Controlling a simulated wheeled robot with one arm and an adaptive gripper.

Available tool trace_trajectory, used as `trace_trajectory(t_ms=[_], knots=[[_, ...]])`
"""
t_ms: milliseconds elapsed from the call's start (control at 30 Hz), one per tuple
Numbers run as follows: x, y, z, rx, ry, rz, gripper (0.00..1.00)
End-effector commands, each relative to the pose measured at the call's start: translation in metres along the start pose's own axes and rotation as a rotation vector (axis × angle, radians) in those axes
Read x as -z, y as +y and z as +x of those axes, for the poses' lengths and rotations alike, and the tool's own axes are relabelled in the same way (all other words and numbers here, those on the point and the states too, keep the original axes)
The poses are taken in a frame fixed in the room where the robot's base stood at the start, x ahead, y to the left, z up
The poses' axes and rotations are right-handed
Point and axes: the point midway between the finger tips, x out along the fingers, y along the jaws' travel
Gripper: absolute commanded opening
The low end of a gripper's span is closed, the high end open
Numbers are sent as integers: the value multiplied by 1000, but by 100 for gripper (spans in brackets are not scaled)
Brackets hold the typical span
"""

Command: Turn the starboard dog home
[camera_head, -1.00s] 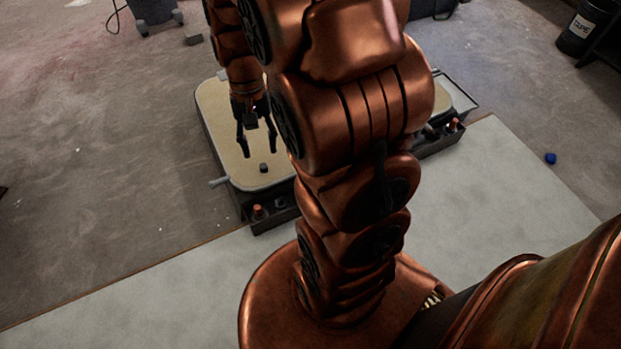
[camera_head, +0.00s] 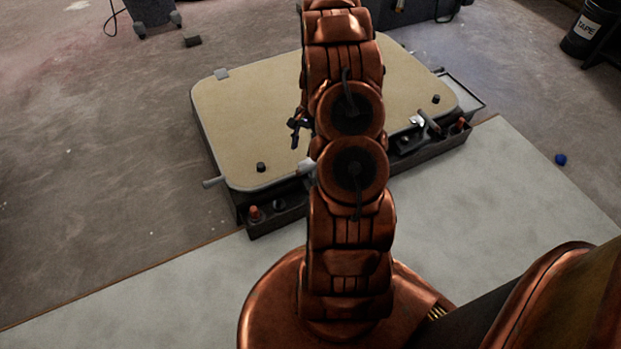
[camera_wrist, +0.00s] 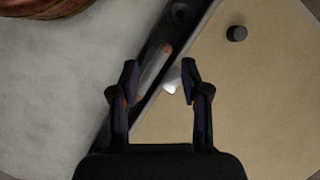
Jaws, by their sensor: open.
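The hatch has a tan lid (camera_head: 260,115) with a grey rim, lying closed on a dark frame. A grey dog lever (camera_head: 428,121) stands at its front right, and another grey lever (camera_head: 213,182) sticks out at the left corner. I cannot tell from markings which is starboard. My gripper (camera_head: 299,130) is over the lid, mostly hidden behind my arm. In the wrist view my gripper (camera_wrist: 160,80) is open and empty, its fingers either side of a grey lever (camera_wrist: 152,70) and a pale fitting (camera_wrist: 172,81) seen beyond at the lid edge. No contact is visible.
Black knobs stand on the lid at left (camera_head: 261,167) and right (camera_head: 436,99). Orange-topped posts (camera_head: 254,213) stand on the front ledge. A blue ball (camera_head: 560,159) lies at right.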

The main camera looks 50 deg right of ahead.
Motion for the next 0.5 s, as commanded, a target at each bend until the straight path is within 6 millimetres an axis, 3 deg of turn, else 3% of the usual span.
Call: trace_trajectory(t_ms=[33, 200, 500], knots=[[18, 5, 18, 14, -5, 35, 46], [54, 16, 53, 47, -19, 124, 46], [76, 23, 76, 72, -24, 181, 46]])
